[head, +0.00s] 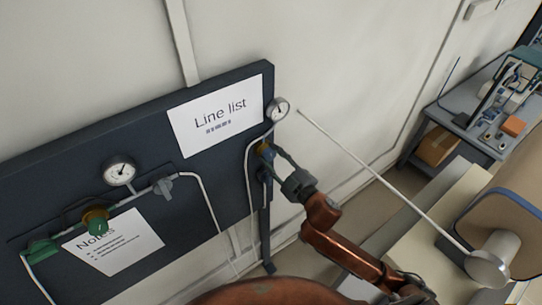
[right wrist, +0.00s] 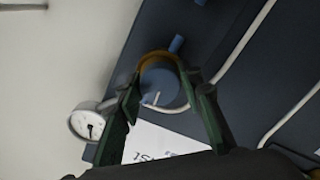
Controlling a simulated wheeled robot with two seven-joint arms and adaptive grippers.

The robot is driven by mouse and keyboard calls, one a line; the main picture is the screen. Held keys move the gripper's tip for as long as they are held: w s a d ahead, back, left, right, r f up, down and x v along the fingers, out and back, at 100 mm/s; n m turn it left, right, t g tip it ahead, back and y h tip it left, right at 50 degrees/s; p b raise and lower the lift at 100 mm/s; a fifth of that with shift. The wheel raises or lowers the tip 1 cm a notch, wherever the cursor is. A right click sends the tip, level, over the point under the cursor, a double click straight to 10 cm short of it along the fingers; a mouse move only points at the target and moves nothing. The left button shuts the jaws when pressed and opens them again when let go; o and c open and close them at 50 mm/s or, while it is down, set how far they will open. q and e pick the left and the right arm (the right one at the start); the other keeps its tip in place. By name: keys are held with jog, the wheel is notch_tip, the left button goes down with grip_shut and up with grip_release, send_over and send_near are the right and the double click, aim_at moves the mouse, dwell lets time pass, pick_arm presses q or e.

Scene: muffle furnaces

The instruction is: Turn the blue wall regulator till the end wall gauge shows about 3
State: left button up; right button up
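The blue wall regulator (right wrist: 160,84) is a round blue knob with a white pointer mark and a yellow-brown collar behind it. In the head view its collar (head: 265,149) shows at the right end of the dark panel, mostly hidden by my right gripper (head: 272,164). In the right wrist view the green fingers of my right gripper (right wrist: 163,83) stand apart on either side of the knob, with no clear contact. The end wall gauge (head: 277,109) is a round white dial just above it. It also shows in the right wrist view (right wrist: 87,124); its reading is too small to tell. My left gripper is out of view.
The panel (head: 225,185) also carries another gauge (head: 120,171), a green-and-yellow regulator (head: 96,219), a grey valve (head: 163,186), pipes and paper sheets. A thin pale rod (head: 375,175) crosses the right side. A bench (head: 462,125) stands at the far right.

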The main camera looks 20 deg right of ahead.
jog(key=c, duration=0.7)
jog(key=shift+o, duration=0.2)
jog(key=shift+r+m+p, duration=0.1)
jog(key=shift+m+p, duration=0.5)
jog(key=shift+m, duration=0.1)
jog(key=shift+m+p, duration=0.3)
jog(key=shift+m, duration=0.3)
jog(key=o, duration=1.2)
jog(key=shift+c, duration=0.2)
